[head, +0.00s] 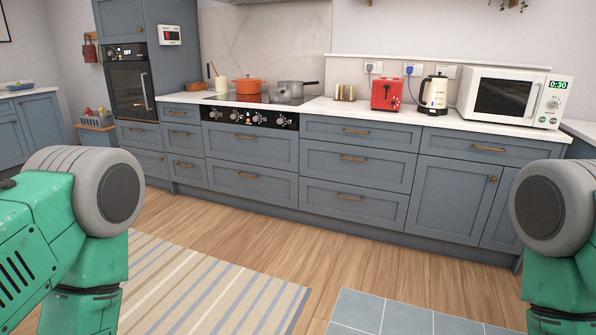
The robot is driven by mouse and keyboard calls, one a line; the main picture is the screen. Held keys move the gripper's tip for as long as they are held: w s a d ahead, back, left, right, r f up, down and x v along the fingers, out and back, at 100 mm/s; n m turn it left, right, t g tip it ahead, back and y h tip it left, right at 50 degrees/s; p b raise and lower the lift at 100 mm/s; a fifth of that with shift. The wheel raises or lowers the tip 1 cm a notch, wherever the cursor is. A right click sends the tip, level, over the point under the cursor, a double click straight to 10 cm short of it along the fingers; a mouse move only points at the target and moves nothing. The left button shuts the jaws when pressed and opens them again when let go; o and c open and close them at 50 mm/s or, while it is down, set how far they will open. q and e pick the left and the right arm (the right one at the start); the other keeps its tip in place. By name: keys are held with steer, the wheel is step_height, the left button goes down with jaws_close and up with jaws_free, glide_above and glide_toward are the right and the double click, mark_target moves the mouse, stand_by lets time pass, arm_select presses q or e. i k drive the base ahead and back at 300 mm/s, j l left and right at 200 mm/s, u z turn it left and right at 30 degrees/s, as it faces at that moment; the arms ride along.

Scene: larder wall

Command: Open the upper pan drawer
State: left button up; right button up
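Two wide blue-grey drawers sit under the hob's knob panel. The upper one (250,152) has a brass bar handle (246,136) and is shut, its front flush with the units. The lower wide drawer (250,187) has the same kind of handle and is also shut. Another stack of shut drawers stands to the right, its top drawer (385,135) just under the worktop. My green and grey arm parts show at the left and right edges, well apart from the drawers. Neither gripper shows in the head view.
The wooden floor (215,216) before the units is clear. A striped rug (205,285) and a blue tiled mat (385,312) lie nearer. An orange pot (249,86), red toaster (386,93), kettle (433,92) and microwave (505,95) stand on the worktop.

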mark_target(273, 148)
steer(key=i+u, duration=0.15)
steer(key=i, duration=0.4)
steer(key=i+u, duration=0.15)
steer(key=i, duration=0.4)
steer(key=i+l+u, duration=0.15)
steer(key=i, duration=0.35)
steer(key=i+l+u, duration=0.15)
steer(key=i, duration=0.4)
steer(key=i+j, duration=0.1)
steer(key=i, duration=0.5)
steer(key=i+j, duration=0.15)
steer(key=i, duration=0.45)
steer(key=i+j, duration=0.1)
steer(key=i, duration=0.5)
steer(key=i+j+z, duration=1.1)
steer(key=i+j, duration=0.05)
steer(key=j, duration=0.05)
